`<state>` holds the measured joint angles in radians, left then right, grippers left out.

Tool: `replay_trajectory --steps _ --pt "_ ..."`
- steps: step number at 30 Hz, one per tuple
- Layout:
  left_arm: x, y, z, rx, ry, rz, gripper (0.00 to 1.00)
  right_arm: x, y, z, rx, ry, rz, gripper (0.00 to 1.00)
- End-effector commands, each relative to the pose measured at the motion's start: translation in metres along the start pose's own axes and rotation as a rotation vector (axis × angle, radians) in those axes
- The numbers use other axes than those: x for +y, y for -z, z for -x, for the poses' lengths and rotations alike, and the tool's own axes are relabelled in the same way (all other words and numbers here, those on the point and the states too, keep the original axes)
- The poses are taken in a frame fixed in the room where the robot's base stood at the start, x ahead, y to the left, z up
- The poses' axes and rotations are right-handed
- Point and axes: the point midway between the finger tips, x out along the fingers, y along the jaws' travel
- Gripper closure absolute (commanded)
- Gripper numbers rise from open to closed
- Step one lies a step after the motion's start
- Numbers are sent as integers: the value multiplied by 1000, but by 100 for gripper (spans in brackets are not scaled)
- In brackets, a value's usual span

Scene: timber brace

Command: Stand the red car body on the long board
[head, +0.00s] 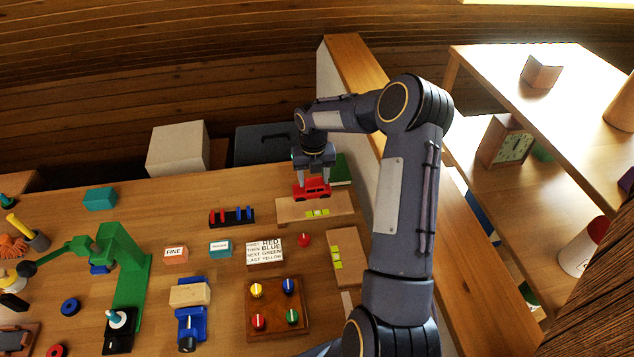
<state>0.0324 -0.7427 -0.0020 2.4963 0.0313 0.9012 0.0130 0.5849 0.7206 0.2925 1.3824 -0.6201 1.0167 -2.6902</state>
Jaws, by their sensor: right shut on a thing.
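The red car body (312,190) is upright between the fingers of my right gripper (313,181), which is shut on it. The car is at the back edge of a long pale wooden board (343,208) that carries small yellow-green blocks (317,213). I cannot tell whether the car touches the board or hangs just above it. A second pale board (346,243) with similar yellow-green blocks lies nearer, at the table's right side. My left gripper does not show.
A red knob (304,239), a printed card (264,250) and a panel of coloured knobs (273,303) are in front. A wooden partition (356,66) bounds the right side.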

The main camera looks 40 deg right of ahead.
Motion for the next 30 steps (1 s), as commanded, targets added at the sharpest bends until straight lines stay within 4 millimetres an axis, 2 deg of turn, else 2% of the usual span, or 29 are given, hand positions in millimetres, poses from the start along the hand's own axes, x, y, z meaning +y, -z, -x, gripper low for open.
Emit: replay_trajectory --steps 8,14,25,26,30 --pt "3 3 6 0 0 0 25 -12 -8 -16 1 0 -1 72" --pt "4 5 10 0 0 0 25 -11 -8 -45 1 0 0 72" --pt "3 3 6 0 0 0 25 -11 -8 -52 -1 -1 0 72" --pt "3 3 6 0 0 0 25 -11 -8 -51 -1 -1 0 47" --pt "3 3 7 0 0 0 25 -11 -8 -50 -1 -1 0 28"
